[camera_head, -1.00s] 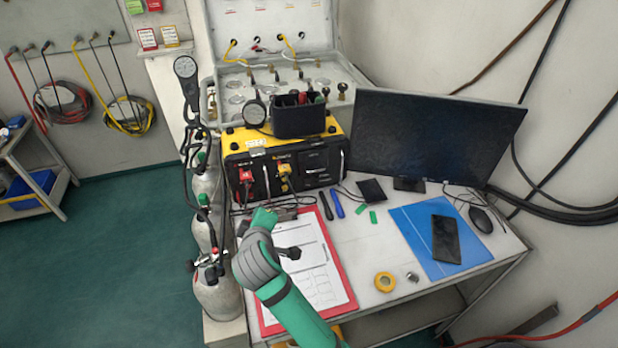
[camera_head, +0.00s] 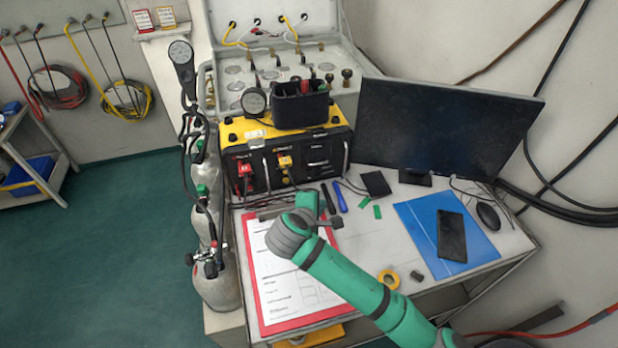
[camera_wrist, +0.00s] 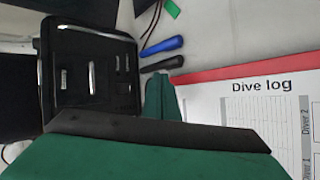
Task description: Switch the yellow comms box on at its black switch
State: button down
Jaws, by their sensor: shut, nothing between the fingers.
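The yellow comms box (camera_head: 318,152) stands at the back left of the desk. Its black front panel carries a red and a yellow fitting at left and pale upright handles. In the wrist view the black panel (camera_wrist: 105,85) fills the upper left, with small pale marks. I cannot make out the black switch for certain or its position. My gripper (camera_head: 308,200) is shut and empty, in front of the box's lower right part and above the clipboard's top edge. It looks apart from the panel. In the wrist view its green fingers (camera_wrist: 160,95) point toward the panel's lower right edge.
A black bin of tools (camera_head: 300,108) and a round gauge (camera_head: 254,101) sit on the box. A monitor (camera_head: 445,130) stands right of it. Two pens (camera_head: 334,197), a red clipboard (camera_head: 247,275) and a blue folder (camera_head: 430,225) lie in front. Gas cylinders (camera_head: 215,290) stand left.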

aim_at(310, 174)
jog(key=shift+w+a+f, duration=0.2)
jog(key=shift+w+a, duration=0.25)
jog(key=shift+w, duration=0.9)
jog(key=shift+w+a+f, duration=0.15)
jog(key=shift+w+a, duration=0.35)
jog(key=shift+w, duration=0.9)
jog(key=shift+w+a+f, duration=0.2)
jog(key=shift+w+a, duration=0.25)
jog(key=shift+w, duration=0.9)
jog(key=shift+w+a, duration=0.2)
jog(key=shift+w, duration=0.25)
jog(key=shift+d, duration=0.1)
